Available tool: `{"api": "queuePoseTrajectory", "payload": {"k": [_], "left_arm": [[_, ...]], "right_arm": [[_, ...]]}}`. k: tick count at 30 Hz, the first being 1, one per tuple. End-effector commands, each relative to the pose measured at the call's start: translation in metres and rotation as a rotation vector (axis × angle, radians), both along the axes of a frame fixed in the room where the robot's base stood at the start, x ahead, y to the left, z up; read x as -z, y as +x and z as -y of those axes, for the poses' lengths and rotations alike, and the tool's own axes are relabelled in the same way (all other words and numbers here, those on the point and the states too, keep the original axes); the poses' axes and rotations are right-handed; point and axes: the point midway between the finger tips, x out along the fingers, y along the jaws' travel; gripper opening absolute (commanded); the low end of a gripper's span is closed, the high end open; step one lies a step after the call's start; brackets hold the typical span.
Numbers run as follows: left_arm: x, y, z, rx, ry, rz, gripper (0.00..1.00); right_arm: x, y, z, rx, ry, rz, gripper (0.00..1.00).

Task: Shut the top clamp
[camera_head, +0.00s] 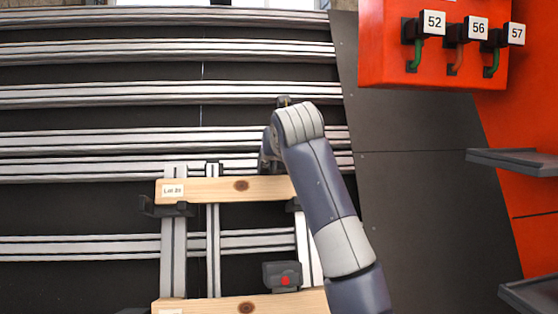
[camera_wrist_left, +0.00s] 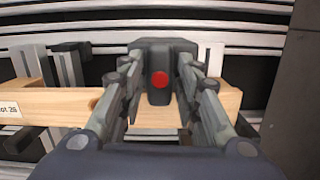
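The top clamp (camera_wrist_left: 165,47) is a dark grey block with a red round button (camera_wrist_left: 159,80), at the right part of the upper wooden beam (camera_head: 222,190). In the head view it is hidden behind my left arm. My left gripper (camera_wrist_left: 160,68) has its two fingers spread, one on each side of the clamp's narrow button part, with small gaps showing. In the head view the left gripper (camera_head: 268,150) is mostly hidden by its own wrist. I cannot tell whether the clamp is open or shut. My right gripper is not in view.
A second dark clamp (camera_head: 283,275) with a red button sits by the lower wooden beam (camera_head: 240,304). Aluminium rails (camera_head: 100,94) run across the back.

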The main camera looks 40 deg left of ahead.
Motion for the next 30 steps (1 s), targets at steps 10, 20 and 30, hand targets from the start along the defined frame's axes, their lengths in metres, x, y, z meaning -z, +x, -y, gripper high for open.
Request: {"api": "queuePoseTrajectory", "payload": {"k": [10,20,30], "left_arm": [[-0.002,-0.001,0.001,-0.001,-0.001,0.006,0.38],[-0.019,-0.02,0.026,0.001,-0.001,0.009,0.38],[-0.038,-0.043,0.054,0.001,-0.002,0.008,0.38]], "right_arm": [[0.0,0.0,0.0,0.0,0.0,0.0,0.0],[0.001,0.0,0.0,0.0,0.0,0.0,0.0],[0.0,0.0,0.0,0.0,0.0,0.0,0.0]]}}
